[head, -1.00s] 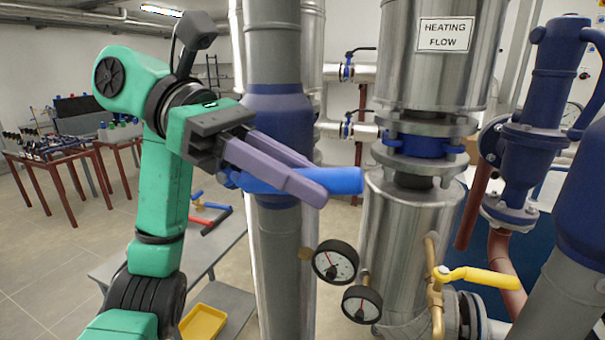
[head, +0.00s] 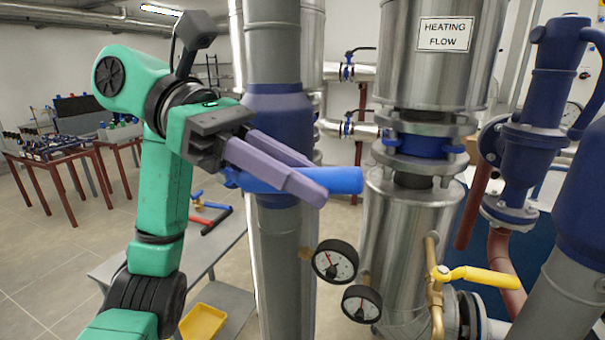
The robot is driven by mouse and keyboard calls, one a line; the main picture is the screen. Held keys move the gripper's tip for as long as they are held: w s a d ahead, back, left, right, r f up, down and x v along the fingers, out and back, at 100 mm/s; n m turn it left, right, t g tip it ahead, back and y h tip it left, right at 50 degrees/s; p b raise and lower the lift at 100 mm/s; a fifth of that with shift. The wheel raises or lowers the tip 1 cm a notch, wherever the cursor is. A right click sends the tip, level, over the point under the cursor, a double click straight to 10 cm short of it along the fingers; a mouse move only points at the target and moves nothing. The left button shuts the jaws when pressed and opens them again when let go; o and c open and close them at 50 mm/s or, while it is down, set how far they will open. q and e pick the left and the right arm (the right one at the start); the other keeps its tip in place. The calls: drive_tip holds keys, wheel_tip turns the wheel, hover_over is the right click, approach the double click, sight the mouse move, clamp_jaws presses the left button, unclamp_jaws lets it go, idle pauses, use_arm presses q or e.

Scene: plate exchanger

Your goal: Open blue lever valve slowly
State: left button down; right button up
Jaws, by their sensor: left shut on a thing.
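The blue lever (head: 343,180) lies nearly level in front of the grey and dark blue pipe, its free end pointing right. My left gripper (head: 318,182) comes in from the left with its two purple fingers shut on the lever, one finger in front and one behind. Part of the lever is hidden by the front finger. The valve body behind the lever and fingers is mostly hidden. My right gripper is not in view.
A steel column (head: 400,240) labelled HEATING FLOW stands right of the lever. Two pressure gauges (head: 335,261) and a yellow lever (head: 480,276) sit lower down. A grey table with a yellow tray (head: 203,322) is below my left arm.

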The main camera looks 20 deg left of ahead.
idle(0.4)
use_arm(q)
drive_tip(key=shift+a+h+b, duration=0.1)
drive_tip(key=shift+h+b, duration=0.2)
drive_tip(key=shift+b, duration=0.2)
drive_tip(key=shift+a+r+h+b, duration=0.1)
drive_tip(key=shift+r+h+b, duration=0.25)
drive_tip(key=shift+h, duration=0.05)
drive_tip(key=shift+r, duration=0.4)
drive_tip(key=c, duration=0.8)
unclamp_jaws()
